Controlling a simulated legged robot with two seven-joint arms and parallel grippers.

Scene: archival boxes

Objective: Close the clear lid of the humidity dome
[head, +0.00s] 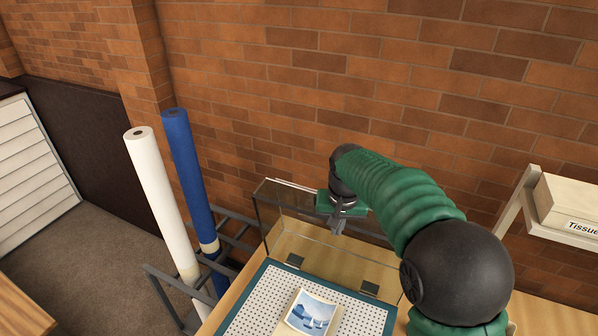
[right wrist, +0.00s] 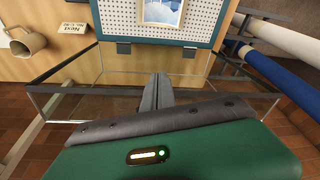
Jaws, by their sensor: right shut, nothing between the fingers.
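The clear lid (head: 265,215) of the humidity dome stands raised at the back of its base, on two dark hinges. Its thin-edged transparent box also shows in the right wrist view (right wrist: 85,72). The base (head: 243,300) has a teal rim and a white perforated panel, with a blue-and-white picture (head: 312,313) on it. My right gripper (head: 337,228) is at the raised lid's upper part, fingers pointing down. In the right wrist view its fingers (right wrist: 158,90) are together and empty. I cannot tell whether they touch the lid. My left gripper is not in view.
A brick wall (head: 300,80) rises close behind the lid. A white roll (head: 155,190) and a blue roll (head: 188,170) stand in a rack at left. A shelf with a tissue box (head: 570,205) is at right. A mug (right wrist: 27,41) and a small sign (right wrist: 74,27) are on the table.

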